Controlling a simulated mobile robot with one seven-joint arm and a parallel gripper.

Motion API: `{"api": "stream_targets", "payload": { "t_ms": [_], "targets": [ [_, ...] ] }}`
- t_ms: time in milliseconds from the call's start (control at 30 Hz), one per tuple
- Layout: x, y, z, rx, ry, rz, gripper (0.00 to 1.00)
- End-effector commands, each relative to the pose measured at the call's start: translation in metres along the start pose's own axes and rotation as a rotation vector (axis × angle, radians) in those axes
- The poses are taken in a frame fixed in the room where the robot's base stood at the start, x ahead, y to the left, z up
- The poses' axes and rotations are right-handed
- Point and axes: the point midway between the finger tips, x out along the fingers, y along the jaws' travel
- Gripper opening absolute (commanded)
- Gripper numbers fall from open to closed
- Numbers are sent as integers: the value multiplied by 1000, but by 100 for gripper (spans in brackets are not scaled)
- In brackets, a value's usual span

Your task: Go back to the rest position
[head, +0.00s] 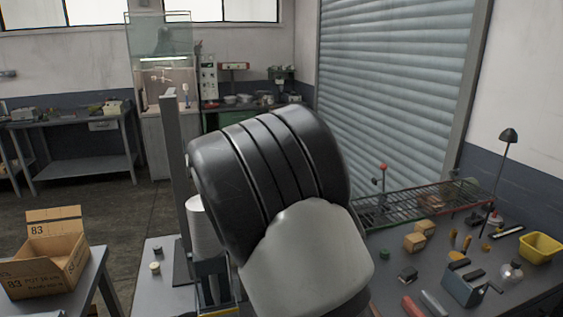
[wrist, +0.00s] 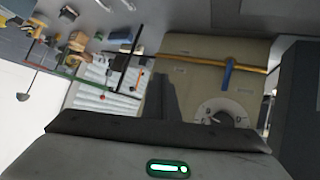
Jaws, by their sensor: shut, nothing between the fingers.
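In the wrist view my gripper (wrist: 161,80) shows as a dark narrow pair of fingers, pressed together with nothing between them. They rise from the grey hand with a green light at the bottom of that view. The fingers touch nothing that I can see. In the head view my black and grey arm links fill the middle, and my gripper is hidden or out of that picture.
A grey bench (head: 398,257) at the right holds several blocks, tools, a wire rack (head: 400,209) and a yellow bin (head: 540,247). An open cardboard box (head: 44,262) stands on a table at the left. The floor (head: 135,228) between is clear.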

Motion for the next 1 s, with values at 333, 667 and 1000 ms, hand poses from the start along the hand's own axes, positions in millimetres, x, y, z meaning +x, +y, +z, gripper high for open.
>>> {"api": "stream_targets", "payload": {
  "t_ms": [333,667,1000],
  "targets": [
    [-129,18,-59,179,-261,-424,0],
    [-267,118,-35,38,-393,-419,0],
    [-314,173,1,-21,-466,-274,0]
  ]
}}
